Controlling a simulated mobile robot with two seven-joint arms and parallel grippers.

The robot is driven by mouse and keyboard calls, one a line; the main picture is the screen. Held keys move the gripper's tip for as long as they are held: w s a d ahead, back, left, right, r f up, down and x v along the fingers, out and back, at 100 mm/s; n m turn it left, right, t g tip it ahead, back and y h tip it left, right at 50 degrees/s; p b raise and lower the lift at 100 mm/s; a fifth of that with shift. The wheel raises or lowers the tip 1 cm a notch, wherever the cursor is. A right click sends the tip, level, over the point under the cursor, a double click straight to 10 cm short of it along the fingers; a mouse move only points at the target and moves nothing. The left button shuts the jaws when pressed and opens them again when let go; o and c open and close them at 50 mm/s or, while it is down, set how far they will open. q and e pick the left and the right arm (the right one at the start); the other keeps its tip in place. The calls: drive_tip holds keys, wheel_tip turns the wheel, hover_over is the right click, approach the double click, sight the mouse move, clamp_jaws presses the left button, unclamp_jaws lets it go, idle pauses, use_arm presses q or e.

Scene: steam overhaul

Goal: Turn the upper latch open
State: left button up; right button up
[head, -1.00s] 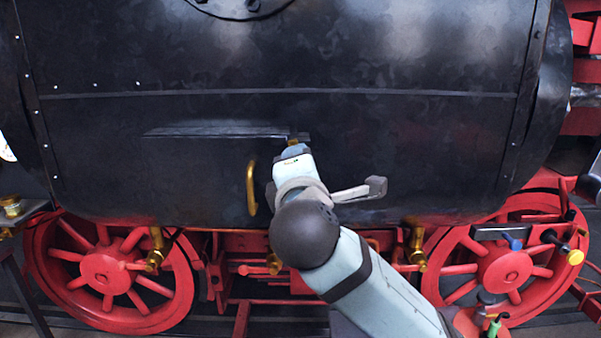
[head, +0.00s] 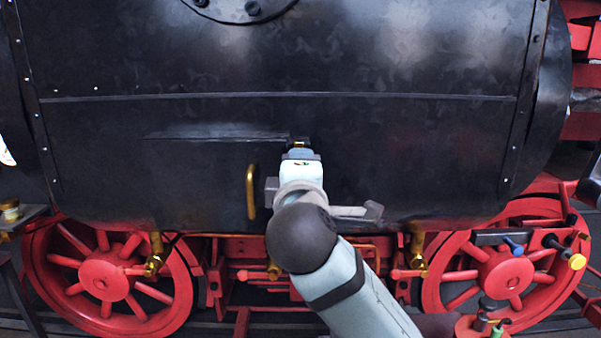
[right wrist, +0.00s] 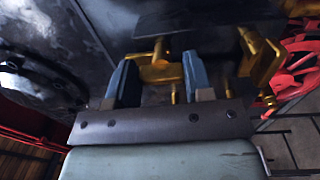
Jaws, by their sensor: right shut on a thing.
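The upper latch is a small brass piece (head: 299,144) on the dark boiler side, at the right end of a thin raised edge. In the head view it is mostly hidden by my right gripper (head: 300,154). In the right wrist view, brass parts of the latch (right wrist: 160,68) show between and just beyond the two blue-grey fingers of my right gripper (right wrist: 159,82). The right gripper is shut on the latch, with a visible gap between its fingers. How far the latch is turned cannot be told. My left gripper is not in view.
A vertical brass handle (head: 251,191) stands on the boiler just left of my right wrist. Red wheels (head: 105,276) and brass cocks (head: 155,254) lie below. Tools lie on a dark surface at the lower right, including a yellow-ended one (head: 577,262).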

drive_tip(key=o, duration=0.9)
drive_tip(key=s, duration=0.4)
drive_tip(key=s+b, duration=0.1)
drive_tip(key=s, duration=0.4)
drive_tip(key=s+f+b, duration=0.1)
drive_tip(key=s, duration=0.4)
